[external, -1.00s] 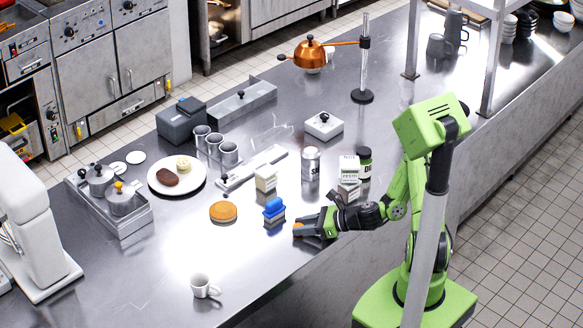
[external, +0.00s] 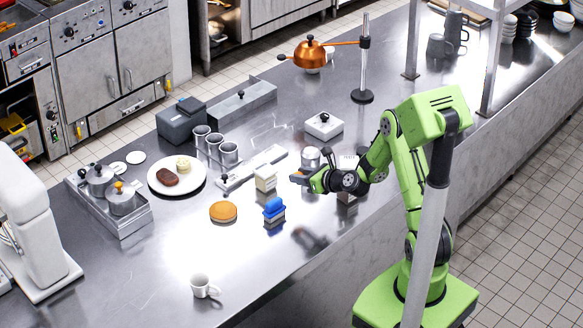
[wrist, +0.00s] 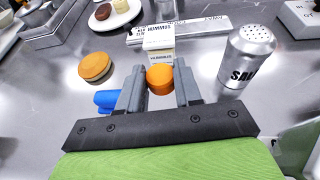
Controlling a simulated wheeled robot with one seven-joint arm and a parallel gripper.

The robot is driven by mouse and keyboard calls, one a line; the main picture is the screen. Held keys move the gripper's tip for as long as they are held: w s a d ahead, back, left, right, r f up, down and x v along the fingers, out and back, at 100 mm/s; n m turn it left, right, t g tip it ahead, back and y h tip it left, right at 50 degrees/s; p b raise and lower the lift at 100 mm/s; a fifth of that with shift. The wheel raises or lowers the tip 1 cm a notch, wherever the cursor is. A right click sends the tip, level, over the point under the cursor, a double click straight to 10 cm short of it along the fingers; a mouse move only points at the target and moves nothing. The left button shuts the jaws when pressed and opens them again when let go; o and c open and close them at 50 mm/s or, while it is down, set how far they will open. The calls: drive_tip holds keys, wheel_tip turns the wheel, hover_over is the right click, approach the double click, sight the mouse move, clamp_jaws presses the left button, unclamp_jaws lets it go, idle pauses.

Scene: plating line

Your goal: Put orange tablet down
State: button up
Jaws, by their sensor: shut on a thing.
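My gripper (wrist: 160,85) is shut on a small orange tablet (wrist: 160,78), which shows between the two grey fingers in the wrist view. In the external view my gripper (external: 299,178) is raised above the steel counter (external: 300,262), and its dark reflection shows on the counter below. The tablet appears only as a small orange bit at the fingertips there. The hummus carton (wrist: 159,42) stands beyond the fingers in the wrist view.
A larger orange disc (external: 223,211) lies on the counter, left of the blue-topped block (external: 274,210). A salt shaker (wrist: 247,55) stands right of the fingers. A white cup (external: 203,286) stands near the front edge. The counter between cup and block is clear.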

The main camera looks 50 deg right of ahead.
sight(301, 202)
drive_tip(key=shift+w+d+r, duration=0.25)
drive_tip(key=shift+w+r, duration=0.05)
drive_tip(key=shift+w, duration=0.05)
drive_tip(key=shift+w+d+f+m+h, duration=0.1)
drive_tip(key=shift+d+f+m+h, duration=0.05)
drive_tip(key=shift+f+m+h, duration=0.2)
wheel_tip(301, 202, down, 9)
drive_tip(key=b, duration=0.4)
drive_tip(key=shift+f, duration=0.15)
drive_tip(key=shift+f, duration=0.15)
drive_tip(key=o, duration=1)
